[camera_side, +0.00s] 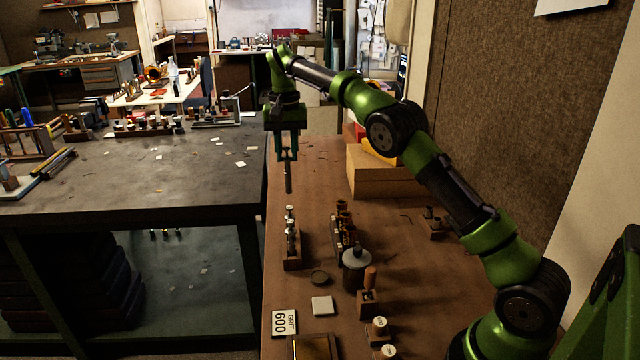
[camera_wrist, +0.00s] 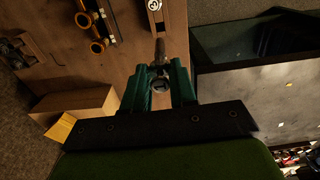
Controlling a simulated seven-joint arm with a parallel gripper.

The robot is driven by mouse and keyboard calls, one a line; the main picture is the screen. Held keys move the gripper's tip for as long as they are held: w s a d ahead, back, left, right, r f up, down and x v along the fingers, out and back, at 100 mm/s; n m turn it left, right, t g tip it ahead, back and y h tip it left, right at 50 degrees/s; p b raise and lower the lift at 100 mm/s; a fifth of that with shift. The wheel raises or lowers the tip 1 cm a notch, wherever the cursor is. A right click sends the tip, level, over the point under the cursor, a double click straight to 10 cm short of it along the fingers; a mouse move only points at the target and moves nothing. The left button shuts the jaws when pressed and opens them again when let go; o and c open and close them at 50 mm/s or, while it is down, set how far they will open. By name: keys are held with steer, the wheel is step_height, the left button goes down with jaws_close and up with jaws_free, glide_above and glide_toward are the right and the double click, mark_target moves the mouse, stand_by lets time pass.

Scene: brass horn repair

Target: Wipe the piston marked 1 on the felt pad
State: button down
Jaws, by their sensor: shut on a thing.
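My gripper (camera_side: 287,154) is shut on a slim grey metal piston (camera_side: 288,180), held upright well above the brown bench. In the wrist view the piston (camera_wrist: 160,52) sits between the green fingers of my gripper (camera_wrist: 159,84). I cannot read a number on it. A wooden rack (camera_side: 292,266) with metal pistons (camera_side: 291,235) stands on the bench below and nearer the side camera. A small white square pad (camera_side: 322,306) lies farther toward the front; I cannot tell whether it is felt.
A cardboard box (camera_side: 378,174) stands right of my gripper. A grey table (camera_side: 190,195) lies left across a gap.

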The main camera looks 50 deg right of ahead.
steer(key=shift+s+a+r, duration=0.35)
steer(key=shift+s+a, duration=0.15)
steer(key=shift+a, duration=0.1)
steer(key=s+a+n, duration=0.3)
steer(key=s+a, duration=0.3)
steer(key=s, duration=0.4)
steer(key=s+a+n, duration=0.3)
steer(key=s+a, duration=0.4)
steer(key=s, duration=0.4)
step_height(320, 180, down, 7)
steer(key=shift+d+f, duration=0.2)
steer(key=shift+d, duration=0.05)
steer(key=shift+w, duration=0.1)
steer(key=shift+f, duration=2.85)
steer(key=shift+f, duration=0.15)
